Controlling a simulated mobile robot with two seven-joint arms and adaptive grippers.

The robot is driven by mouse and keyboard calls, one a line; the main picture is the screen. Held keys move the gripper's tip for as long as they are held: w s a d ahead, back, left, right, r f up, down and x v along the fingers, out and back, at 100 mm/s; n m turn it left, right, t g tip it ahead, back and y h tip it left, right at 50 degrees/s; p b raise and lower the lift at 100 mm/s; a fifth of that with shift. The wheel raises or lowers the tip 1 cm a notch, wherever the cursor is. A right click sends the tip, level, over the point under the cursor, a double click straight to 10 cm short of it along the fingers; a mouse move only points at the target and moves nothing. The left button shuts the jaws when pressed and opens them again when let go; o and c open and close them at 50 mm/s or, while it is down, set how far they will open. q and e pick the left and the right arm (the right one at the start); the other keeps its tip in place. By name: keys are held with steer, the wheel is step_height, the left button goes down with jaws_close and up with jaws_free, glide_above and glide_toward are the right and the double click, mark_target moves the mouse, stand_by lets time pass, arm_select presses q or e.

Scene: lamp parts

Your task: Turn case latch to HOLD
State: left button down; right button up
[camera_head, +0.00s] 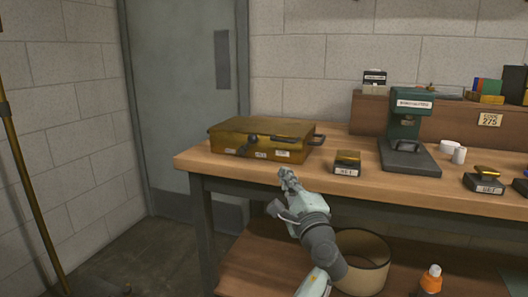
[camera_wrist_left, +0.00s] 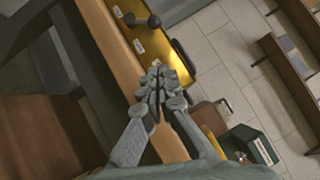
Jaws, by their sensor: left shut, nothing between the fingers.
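The brass-yellow case (camera_head: 262,126) lies closed on the left end of the wooden workbench, and it also shows in the left wrist view (camera_wrist_left: 177,62). Small white labels are on the front, too small to read. My left gripper (camera_head: 287,177) is shut and empty, in front of the bench edge, below and right of the latch and apart from it. Its closed fingers (camera_wrist_left: 155,82) fill the middle of the wrist view.
A small labelled block (camera_head: 347,163) and a green press-like device (camera_head: 405,140) stand right of the case on the workbench (camera_head: 320,176). White cups (camera_head: 459,156) stand further right.

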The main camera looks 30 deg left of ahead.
mark_target(249, 144)
arm_select(q)
steer(key=x, duration=1)
steer(key=shift+s+a+p, duration=0.1)
steer(key=shift+p, duration=0.3)
steer(key=shift+a+r+p, duration=0.15)
steer(key=shift+a+r, duration=0.1)
steer(key=shift+a, duration=0.35)
steer(key=shift+a+r+p, duration=0.15)
steer(key=shift+a+r, duration=0.05)
steer(key=shift+a, duration=0.4)
steer(key=shift+s+a+r, duration=0.1)
steer(key=shift+a+r, duration=0.1)
steer(key=shift+a, duration=0.45)
arm_select(e)
steer(key=shift+s+d+f+g+h, duration=0.2)
steer(key=shift+s+d+f+g, duration=0.45)
steer(key=shift+s, duration=0.15)
steer(key=shift+s+d+f+g+h, duration=0.2)
steer(key=shift+s+d+f+g, duration=0.4)
steer(key=shift+s, duration=0.2)
arm_select(q)
steer(key=shift+r, duration=0.1)
arm_select(e)
steer(key=shift+s+m, duration=0.1)
steer(key=shift+m, duration=0.2)
